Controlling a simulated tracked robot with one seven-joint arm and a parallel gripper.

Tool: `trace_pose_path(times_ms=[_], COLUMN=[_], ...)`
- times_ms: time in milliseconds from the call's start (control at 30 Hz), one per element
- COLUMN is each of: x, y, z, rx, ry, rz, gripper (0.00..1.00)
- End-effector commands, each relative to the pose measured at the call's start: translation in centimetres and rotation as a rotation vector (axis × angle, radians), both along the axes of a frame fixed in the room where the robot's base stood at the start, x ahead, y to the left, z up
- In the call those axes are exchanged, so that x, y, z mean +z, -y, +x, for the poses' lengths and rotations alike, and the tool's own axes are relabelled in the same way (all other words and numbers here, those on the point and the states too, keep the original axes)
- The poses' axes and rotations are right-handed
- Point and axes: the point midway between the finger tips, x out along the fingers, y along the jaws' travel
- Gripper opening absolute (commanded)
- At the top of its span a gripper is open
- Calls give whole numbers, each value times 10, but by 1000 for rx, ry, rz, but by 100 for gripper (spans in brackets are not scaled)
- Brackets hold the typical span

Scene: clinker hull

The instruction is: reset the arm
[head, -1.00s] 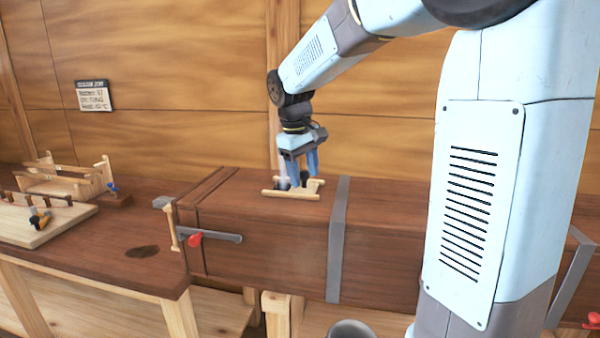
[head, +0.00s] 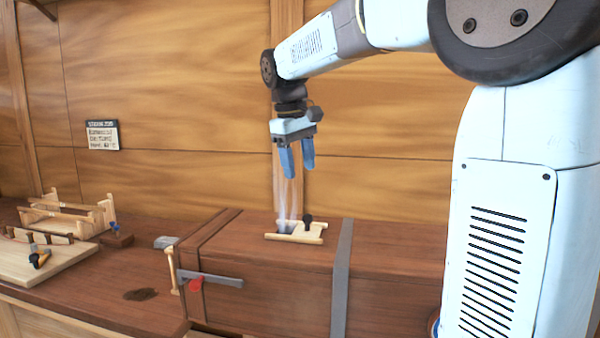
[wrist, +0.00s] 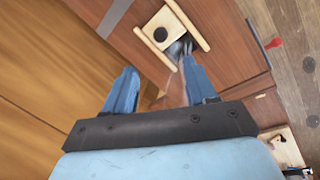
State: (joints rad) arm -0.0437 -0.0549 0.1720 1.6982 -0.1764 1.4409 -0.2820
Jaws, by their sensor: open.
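My gripper (head: 296,160) hangs from the arm with its blue fingers pointing down, open and empty. It is above the long dark wooden box (head: 270,280) and apart from it. On the box's top is a small pale wooden frame (head: 296,233) with a dark knob (head: 307,220) and an opening giving off whitish vapour. In the wrist view the fingers (wrist: 163,92) are spread apart, with the pale frame (wrist: 185,18) and its round dark knob (wrist: 160,34) beyond them.
A wooden bench (head: 100,285) at left holds a pale rack (head: 70,213) and a board (head: 45,262) with a small tool. A clamp (head: 210,281) grips the box's left end. A plank wall (head: 180,80) with a sign (head: 103,135) stands behind.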

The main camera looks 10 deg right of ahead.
Motion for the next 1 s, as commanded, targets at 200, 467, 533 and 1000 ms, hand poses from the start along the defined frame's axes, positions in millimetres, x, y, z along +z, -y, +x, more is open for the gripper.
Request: trace_pose_path(times_ms=[200, 467, 533, 1000], x=[0, -3, -6, -58], y=[0, 7, 12, 50], z=[0, -20, -35, -153], rx=[0, -29, -55, -271], ry=[0, 31, 58, 265], rz=[0, 13, 25, 160], gripper=[56, 56, 56, 56])
